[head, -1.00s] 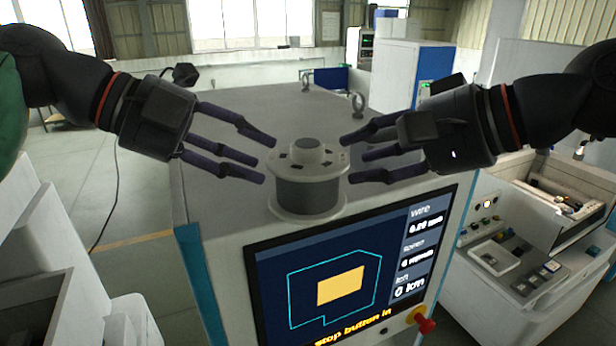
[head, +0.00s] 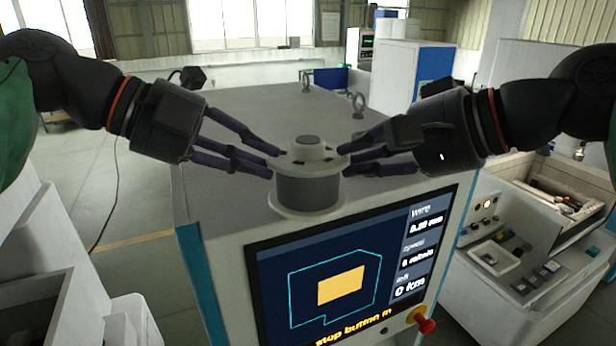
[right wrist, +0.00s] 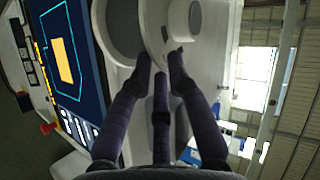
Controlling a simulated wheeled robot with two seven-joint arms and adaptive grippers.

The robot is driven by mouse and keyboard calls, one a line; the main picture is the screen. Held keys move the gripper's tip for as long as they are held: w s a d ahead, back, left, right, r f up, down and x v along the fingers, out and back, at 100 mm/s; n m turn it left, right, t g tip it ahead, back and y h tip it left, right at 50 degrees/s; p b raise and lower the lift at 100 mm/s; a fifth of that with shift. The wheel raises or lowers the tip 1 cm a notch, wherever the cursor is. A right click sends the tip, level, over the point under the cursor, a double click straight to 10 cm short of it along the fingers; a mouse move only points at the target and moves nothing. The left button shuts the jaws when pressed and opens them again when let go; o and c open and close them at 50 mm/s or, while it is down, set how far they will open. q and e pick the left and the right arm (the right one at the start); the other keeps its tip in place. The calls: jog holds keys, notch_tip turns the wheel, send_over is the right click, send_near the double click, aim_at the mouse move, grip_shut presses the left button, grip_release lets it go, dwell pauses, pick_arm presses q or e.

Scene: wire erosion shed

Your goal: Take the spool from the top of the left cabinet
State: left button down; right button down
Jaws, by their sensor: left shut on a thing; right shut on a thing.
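The spool (head: 307,190) is grey with pale flanges and a hub on top. It stands upright on the top of the cabinet (head: 240,115), just behind the edge above the screen. My left gripper (head: 276,162) has its fingers against the spool's left side at the upper flange. My right gripper (head: 342,162) has its fingers against the right side at the same height. The two grippers hold the spool between them. In the right wrist view the fingers of my right gripper (right wrist: 162,62) meet the flange of the spool (right wrist: 122,30).
A screen (head: 340,265) fills the cabinet's front, with a red button (head: 424,322) at its lower right. Lifting eyes, one at the right (head: 358,104), stand farther back on the top. A machine with a control panel (head: 510,250) is at the right. The cabinet top behind the spool is mostly clear.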

pick_arm(q)
jog(key=shift+d+r, duration=0.1)
jog(key=shift+r+p, duration=0.15)
jog(key=shift+p, duration=0.15)
jog(key=shift+r+p, duration=2.2)
jog(key=shift+p, duration=0.05)
jog(key=shift+s+d+f, duration=0.1)
